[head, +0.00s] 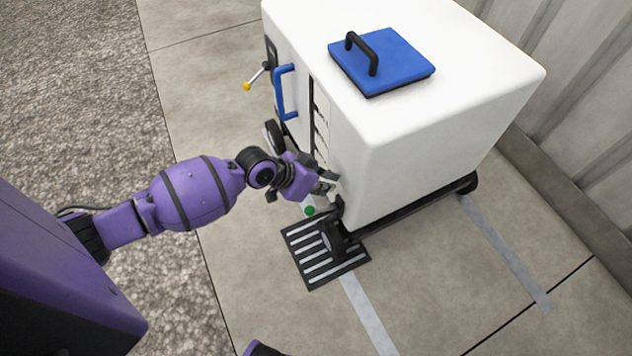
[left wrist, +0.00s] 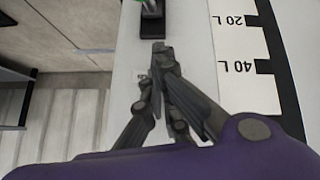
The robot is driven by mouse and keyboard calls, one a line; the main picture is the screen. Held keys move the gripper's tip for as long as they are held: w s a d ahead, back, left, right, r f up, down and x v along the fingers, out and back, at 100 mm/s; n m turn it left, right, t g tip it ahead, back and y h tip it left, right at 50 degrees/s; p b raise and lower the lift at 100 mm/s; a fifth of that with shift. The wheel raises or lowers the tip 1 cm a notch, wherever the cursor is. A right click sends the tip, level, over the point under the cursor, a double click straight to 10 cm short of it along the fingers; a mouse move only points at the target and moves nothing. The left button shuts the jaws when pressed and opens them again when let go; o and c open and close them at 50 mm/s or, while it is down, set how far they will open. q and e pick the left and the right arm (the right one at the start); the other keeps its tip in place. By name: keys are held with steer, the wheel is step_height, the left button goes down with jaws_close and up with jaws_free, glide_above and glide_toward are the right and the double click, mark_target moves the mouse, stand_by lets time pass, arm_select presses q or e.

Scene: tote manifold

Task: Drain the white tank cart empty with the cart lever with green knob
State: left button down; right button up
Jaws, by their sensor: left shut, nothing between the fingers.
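The white tank cart (head: 440,125) stands at the upper right, with a blue lid on top. The green knob (head: 310,210) of the cart lever shows low at the cart's front corner, just below my left gripper (head: 328,184). My left gripper is shut and empty, close to the cart's front face; I cannot tell whether it touches it. In the left wrist view, the shut fingertips (left wrist: 158,48) lie just below a dark lever mount (left wrist: 152,28). A sliver of green shows at the top edge there; most of the lever is out of frame. My right gripper is not in view.
A slotted floor drain (head: 312,268) lies below the knob. A blue handle (head: 284,92) and a yellow-tipped lever (head: 247,86) stick out farther along the front face. A level scale (left wrist: 237,45) reads 20 L and 40 L. A wall stands behind the cart.

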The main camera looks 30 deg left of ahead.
mark_target(309, 210)
arm_select(q)
steer(key=shift+s+a+f+b, duration=0.25)
steer(key=shift+s+f, duration=0.35)
steer(key=shift+f, duration=0.15)
steer(key=shift+s+a+f+b, duration=0.1)
steer(key=shift+s+a+f, duration=0.1)
steer(key=shift+s+f, duration=0.45)
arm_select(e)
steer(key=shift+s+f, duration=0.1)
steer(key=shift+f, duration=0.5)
arm_select(q)
steer(key=shift+f, duration=0.1)
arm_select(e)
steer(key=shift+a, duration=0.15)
